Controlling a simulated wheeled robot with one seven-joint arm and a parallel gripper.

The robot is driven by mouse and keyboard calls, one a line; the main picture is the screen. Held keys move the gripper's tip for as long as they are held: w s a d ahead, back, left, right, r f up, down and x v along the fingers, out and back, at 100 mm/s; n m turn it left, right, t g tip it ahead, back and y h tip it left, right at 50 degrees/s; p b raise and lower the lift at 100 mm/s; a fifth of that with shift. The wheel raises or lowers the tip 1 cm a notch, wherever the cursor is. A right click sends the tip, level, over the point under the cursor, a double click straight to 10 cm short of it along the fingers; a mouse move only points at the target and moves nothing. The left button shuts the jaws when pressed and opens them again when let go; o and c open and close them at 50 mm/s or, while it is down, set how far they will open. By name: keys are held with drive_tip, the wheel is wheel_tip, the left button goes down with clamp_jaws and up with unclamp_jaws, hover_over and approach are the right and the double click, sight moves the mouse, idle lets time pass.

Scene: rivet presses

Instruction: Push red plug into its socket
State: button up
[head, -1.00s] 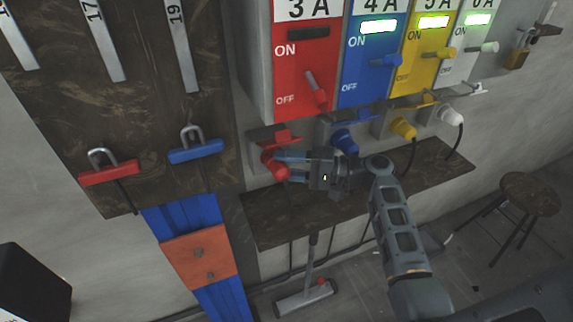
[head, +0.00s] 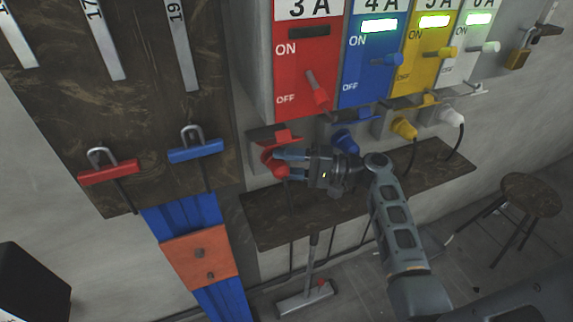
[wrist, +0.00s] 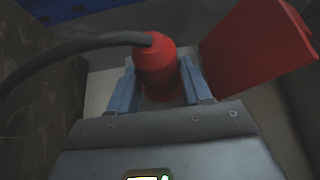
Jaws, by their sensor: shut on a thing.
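The red plug (head: 277,165) is at the red socket below the 3A box. In the wrist view the red plug (wrist: 155,62) stands between my two fingers, with a black cable leaving its back end to the left. My gripper (head: 284,163) is shut on it; the gripper also shows in the wrist view (wrist: 160,88). The red socket's raised lid (head: 275,136) is above the plug and also shows in the wrist view (wrist: 258,45). How deep the plug sits in the socket is hidden by the plug and fingers.
The red 3A switch (head: 316,90) points to OFF. A dark shelf (head: 290,220) lies below. A board with padlocks (head: 110,166) is at left.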

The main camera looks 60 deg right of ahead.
drive_tip(key=shift+w+d, duration=0.1)
drive_tip(key=shift+w, duration=0.05)
drive_tip(key=o, duration=1)
drive_tip(key=shift+o, duration=0.2)
